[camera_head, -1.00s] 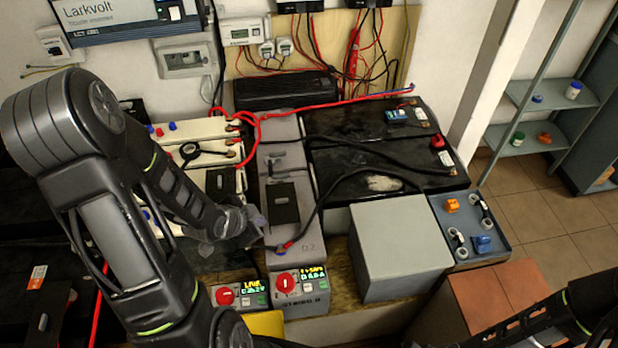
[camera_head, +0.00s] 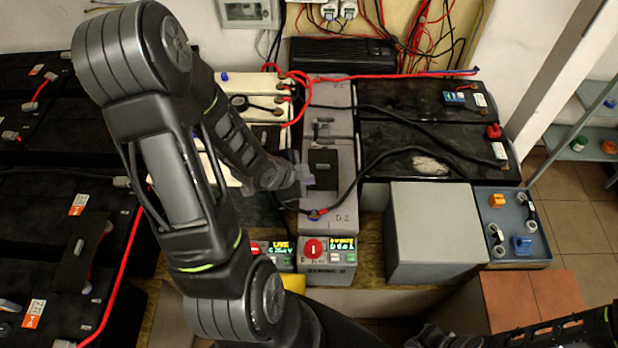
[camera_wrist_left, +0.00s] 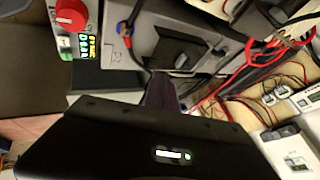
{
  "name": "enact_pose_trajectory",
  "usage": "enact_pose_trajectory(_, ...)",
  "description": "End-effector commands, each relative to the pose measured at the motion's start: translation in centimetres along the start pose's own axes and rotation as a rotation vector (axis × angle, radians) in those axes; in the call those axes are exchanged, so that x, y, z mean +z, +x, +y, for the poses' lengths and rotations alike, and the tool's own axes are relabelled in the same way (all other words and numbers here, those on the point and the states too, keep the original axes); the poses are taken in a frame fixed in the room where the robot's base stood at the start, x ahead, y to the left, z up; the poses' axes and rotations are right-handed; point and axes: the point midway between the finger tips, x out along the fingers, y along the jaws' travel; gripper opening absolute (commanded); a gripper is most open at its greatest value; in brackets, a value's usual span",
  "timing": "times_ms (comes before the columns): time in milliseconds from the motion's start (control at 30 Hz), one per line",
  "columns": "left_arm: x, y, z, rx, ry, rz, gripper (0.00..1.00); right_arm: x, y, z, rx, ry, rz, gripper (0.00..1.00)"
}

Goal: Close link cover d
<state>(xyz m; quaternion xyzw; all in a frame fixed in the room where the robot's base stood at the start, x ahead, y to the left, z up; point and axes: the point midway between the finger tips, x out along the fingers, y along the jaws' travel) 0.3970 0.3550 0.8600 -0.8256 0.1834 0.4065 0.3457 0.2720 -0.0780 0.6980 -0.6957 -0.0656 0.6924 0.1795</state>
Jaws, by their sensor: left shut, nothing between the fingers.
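The grey battery marked D2 (camera_head: 340,212) stands in the middle of the bench. A black square plate (camera_head: 322,166), probably link cover d, is on its top; I cannot tell whether it lies fully flat. The plate also shows in the left wrist view (camera_wrist_left: 168,52), beyond the fingers. My left gripper (camera_head: 304,181) is shut and empty at the plate's lower left edge, with its tips close to the battery top. Whether they touch is unclear. A dark end of my right arm (camera_head: 435,337) shows at the bottom edge; its fingers cannot be made out.
A black cable (camera_head: 378,160) curves over the battery's right side, and red cables (camera_head: 305,90) lie behind. A unit with a red knob (camera_head: 313,248) stands in front. A grey box (camera_head: 433,225) and a blue-grey tray (camera_head: 515,262) stand at the right.

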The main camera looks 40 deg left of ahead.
Motion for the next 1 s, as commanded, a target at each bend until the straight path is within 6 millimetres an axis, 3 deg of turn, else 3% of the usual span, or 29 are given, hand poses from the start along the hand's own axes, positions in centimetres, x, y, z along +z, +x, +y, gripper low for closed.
enact_pose_trajectory(367, 0.6, 2.9, 0.3, -0.008, 0.004, -0.006, 0.0, -0.7, 6.1, 1.6, -0.019, -0.013, 0.017, 0.0)
enact_pose_trajectory(467, 0.4, 5.3, 0.4, 0.0, 0.002, -0.005, 0.0, -0.8, 6.8, 1.8, -0.023, -0.015, 0.02, 0.0)
enact_pose_trajectory(700, 0.3, 9.9, 0.2, 0.001, 0.001, -0.007, 0.0, -0.9, 7.6, 2.1, -0.023, -0.016, 0.022, 0.0)
enact_pose_trajectory(800, 0.1, 10.1, -1.8, -0.003, 0.0, -0.008, 0.0, -0.8, 6.1, 1.5, -0.023, -0.016, 0.021, 0.0)
enact_pose_trajectory(1000, 0.2, 11.1, -3.4, -0.003, 0.0, -0.007, 0.0, -0.7, 5.5, 1.4, -0.021, -0.014, 0.019, 0.0)
